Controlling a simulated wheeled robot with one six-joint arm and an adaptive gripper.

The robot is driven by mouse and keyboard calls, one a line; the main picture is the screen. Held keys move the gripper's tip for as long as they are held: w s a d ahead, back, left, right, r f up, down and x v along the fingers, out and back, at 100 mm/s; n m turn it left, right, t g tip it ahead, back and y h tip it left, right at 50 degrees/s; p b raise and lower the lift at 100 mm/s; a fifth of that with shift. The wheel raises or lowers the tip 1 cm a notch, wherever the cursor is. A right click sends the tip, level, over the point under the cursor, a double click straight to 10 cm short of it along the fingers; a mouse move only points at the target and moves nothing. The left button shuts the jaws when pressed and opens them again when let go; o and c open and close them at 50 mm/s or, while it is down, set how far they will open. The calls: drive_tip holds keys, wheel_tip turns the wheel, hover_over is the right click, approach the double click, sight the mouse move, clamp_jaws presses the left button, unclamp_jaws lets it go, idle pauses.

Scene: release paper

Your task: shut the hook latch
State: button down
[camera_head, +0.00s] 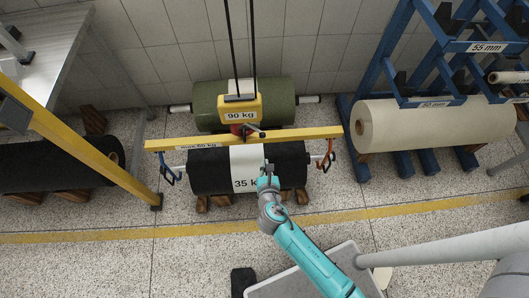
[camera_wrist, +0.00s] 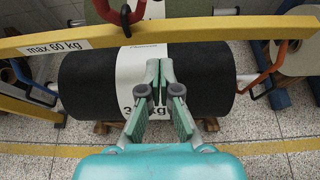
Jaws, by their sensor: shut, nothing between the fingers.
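A yellow hoist block (camera_head: 240,108) marked 90 kg hangs on two dark lines. Below it a red hook (camera_head: 240,130) meets the yellow beam (camera_head: 300,134); part of this hook shows at the top of the wrist view (camera_wrist: 122,14). I cannot tell how its latch stands. A blue hook (camera_head: 168,174) hangs at the beam's left end and an orange-red hook (camera_head: 327,160) at its right end, both near the black roll's shaft ends. My gripper (camera_head: 266,168) is shut and empty, in front of the roll and below the beam; its fingers also show in the wrist view (camera_wrist: 160,72).
The black roll (camera_head: 210,170) with a white label band rests on wooden blocks under the beam. A green roll (camera_head: 205,103) lies behind it. A cream roll (camera_head: 430,125) and blue rack (camera_head: 365,90) stand right. A yellow post (camera_head: 85,145) slants at left.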

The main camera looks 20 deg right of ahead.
drive_tip(key=w+d, duration=0.2)
drive_tip(key=w, duration=0.6)
drive_tip(key=shift+w+d, duration=0.3)
drive_tip(key=shift+d, duration=0.1)
